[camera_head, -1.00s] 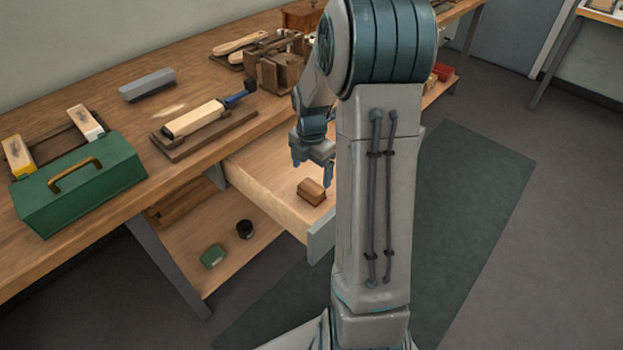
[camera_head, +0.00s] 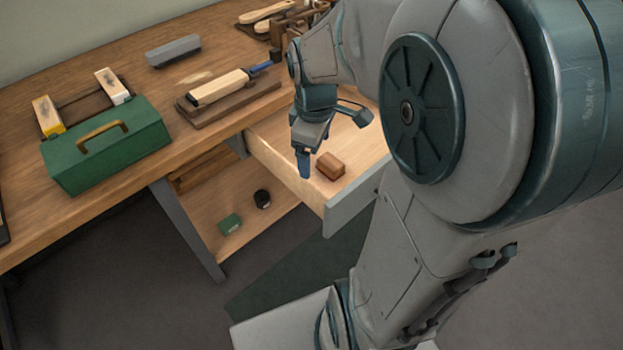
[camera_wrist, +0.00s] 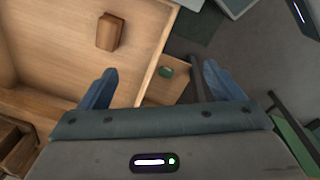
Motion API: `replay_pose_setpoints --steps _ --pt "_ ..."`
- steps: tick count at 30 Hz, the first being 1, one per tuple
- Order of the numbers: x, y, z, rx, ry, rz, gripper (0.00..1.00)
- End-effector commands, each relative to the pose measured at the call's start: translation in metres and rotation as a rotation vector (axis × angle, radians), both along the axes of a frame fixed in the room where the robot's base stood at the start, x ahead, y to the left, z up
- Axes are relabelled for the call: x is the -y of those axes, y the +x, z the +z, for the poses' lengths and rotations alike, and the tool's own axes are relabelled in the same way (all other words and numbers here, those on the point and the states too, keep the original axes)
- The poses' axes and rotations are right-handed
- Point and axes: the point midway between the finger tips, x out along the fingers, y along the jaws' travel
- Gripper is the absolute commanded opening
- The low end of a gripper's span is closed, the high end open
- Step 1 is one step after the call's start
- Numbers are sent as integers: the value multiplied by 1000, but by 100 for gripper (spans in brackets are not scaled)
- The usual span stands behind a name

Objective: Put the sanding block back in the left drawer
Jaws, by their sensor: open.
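A small brown block, which looks like the sanding block (camera_head: 330,166), lies in the open drawer (camera_head: 344,205) under the workbench, close to the drawer's front. It also shows in the wrist view (camera_wrist: 111,32), on the pale drawer floor. My gripper (camera_head: 304,172) is above the drawer's left side, beside the block and apart from it. In the wrist view my gripper (camera_wrist: 165,88) has its blue fingers spread wide with nothing between them. The drawer's right part is hidden behind my arm in the head view.
On the bench (camera_head: 130,200) stand a green toolbox (camera_head: 108,145), a grey block (camera_head: 173,51) and a chisel-like tool (camera_head: 218,87) on a wooden board. A dark round item (camera_head: 262,199) and a small green box (camera_head: 230,224) lie on the lower shelf.

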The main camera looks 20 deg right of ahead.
Motion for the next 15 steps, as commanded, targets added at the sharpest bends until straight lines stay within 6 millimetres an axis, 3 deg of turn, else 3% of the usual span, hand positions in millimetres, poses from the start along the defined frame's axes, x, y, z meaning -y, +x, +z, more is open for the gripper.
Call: replay_pose_setpoints --steps 9,15 --pt "-35 -65 11 74 97 -594 87" --pt "-43 -83 10 84 137 -775 87"
